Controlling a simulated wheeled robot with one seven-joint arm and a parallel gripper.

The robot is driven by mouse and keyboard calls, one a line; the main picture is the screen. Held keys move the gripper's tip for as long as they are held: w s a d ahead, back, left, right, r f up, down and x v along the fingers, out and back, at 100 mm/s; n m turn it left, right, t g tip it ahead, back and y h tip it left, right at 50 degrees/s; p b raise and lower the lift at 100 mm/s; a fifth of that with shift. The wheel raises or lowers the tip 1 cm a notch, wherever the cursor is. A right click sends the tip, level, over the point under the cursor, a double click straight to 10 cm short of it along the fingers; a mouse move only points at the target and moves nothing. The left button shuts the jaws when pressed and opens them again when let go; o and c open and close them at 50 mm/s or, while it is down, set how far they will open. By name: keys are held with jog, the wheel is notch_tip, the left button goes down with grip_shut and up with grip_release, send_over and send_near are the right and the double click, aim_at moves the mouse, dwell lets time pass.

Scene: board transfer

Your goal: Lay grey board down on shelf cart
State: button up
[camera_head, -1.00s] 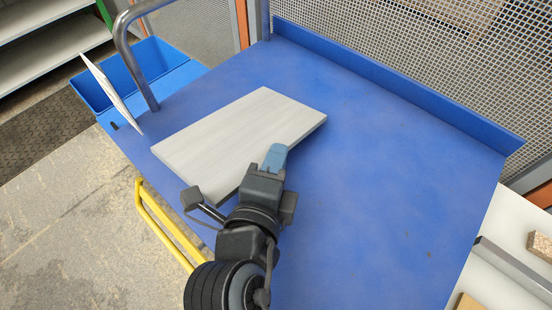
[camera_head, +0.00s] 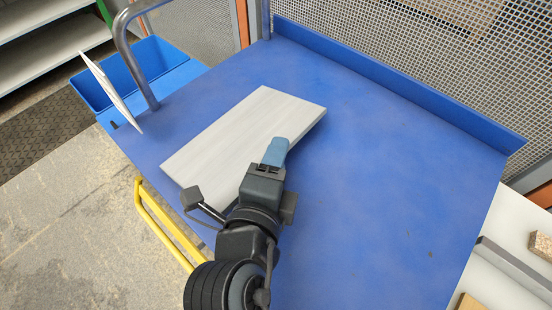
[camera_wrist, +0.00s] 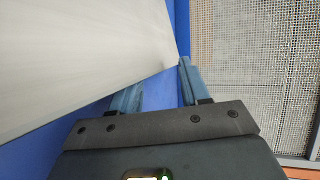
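The grey board (camera_head: 240,131) is a pale, thick rectangular panel over the blue deck of the shelf cart (camera_head: 385,190), towards its left side. Whether it lies fully flat there I cannot tell. My gripper (camera_head: 275,152) is at the board's near right edge. In the wrist view, its two fingers (camera_wrist: 157,88) stand apart with blue deck showing between them. The board (camera_wrist: 80,50) fills the upper left there and hides the tip of the left finger. Its corner reaches close to the right finger. The board's near corner is hidden behind my arm in the head view.
A raised blue lip and wire mesh (camera_head: 420,60) bound the cart's far side. A metal handle (camera_head: 133,55), a white sheet (camera_head: 108,85) and a blue bin (camera_head: 150,62) stand at the left. A yellow frame (camera_head: 165,225) is below. The deck's right side is clear.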

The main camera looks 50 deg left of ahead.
jog(key=shift+r+p, duration=0.35)
jog(key=shift+p, duration=0.5)
jog(key=g+h+p, duration=0.1)
jog(key=p, duration=0.3)
jog(key=g+h+p, duration=0.1)
jog(key=g+p, duration=0.1)
jog(key=p, duration=0.3)
jog(key=g+h+p, duration=0.1)
jog(key=g+p, duration=0.1)
jog(key=p, duration=0.3)
jog(key=shift+s+d+r, duration=0.15)
jog(key=shift+s+r, duration=0.1)
jog(key=shift+r, duration=0.05)
jog(key=shift+h+p, duration=0.3)
jog(key=shift+p, duration=0.2)
jog(key=shift+r+g, duration=0.1)
jog(key=shift+g, duration=0.3)
jog(key=shift+s+d+g+h, duration=0.1)
jog(key=shift+s+g+h, duration=0.05)
jog(key=shift+g+h, duration=0.6)
jog(key=shift+s, duration=0.1)
jog(key=shift+s+d+r, duration=0.25)
jog(key=shift+s+d, duration=0.2)
jog(key=shift+s, duration=0.15)
jog(key=shift+s+d+r, duration=0.2)
jog(key=shift+s+d, duration=0.2)
jog(key=shift+s, duration=0.15)
